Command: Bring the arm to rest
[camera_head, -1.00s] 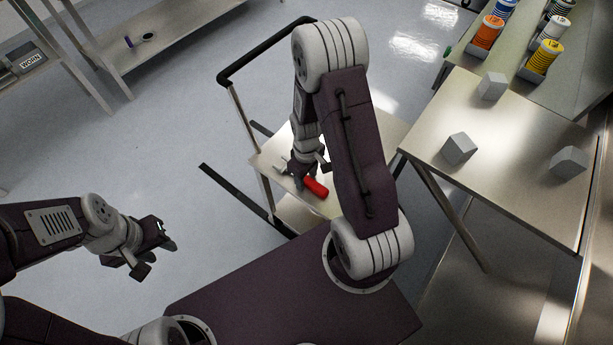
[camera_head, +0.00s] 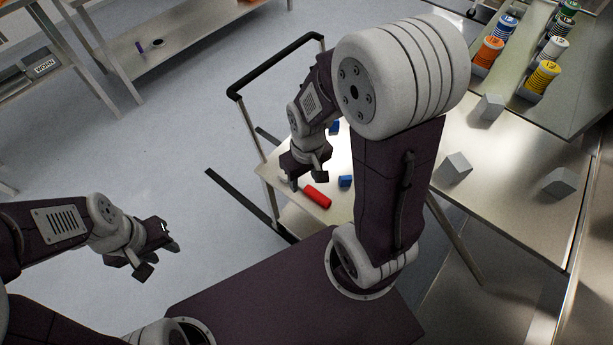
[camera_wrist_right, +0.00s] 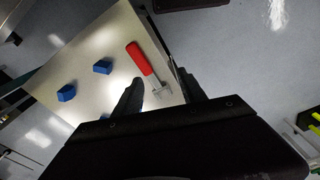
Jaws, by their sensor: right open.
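My right arm reaches over a small cart (camera_head: 283,172) in the head view, its upper links rising high and hiding part of the cart. My right gripper (camera_head: 306,178) is open and empty above the cart top. It also shows in the right wrist view (camera_wrist_right: 160,84), its two dark fingers apart. A tool with a red handle (camera_head: 316,196) and a metal end lies on the cart; in the right wrist view its red handle (camera_wrist_right: 139,58) shows beyond the fingers, with the metal end between them in the picture. My left gripper (camera_head: 155,252) is open and empty over the floor.
Blue blocks (camera_head: 345,181) lie on the cart near the red handle. The cart has a black push handle (camera_head: 275,65). A metal table (camera_head: 510,185) with several grey blocks stands at right, with coloured spools (camera_head: 543,77) behind. Open floor lies left of the cart.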

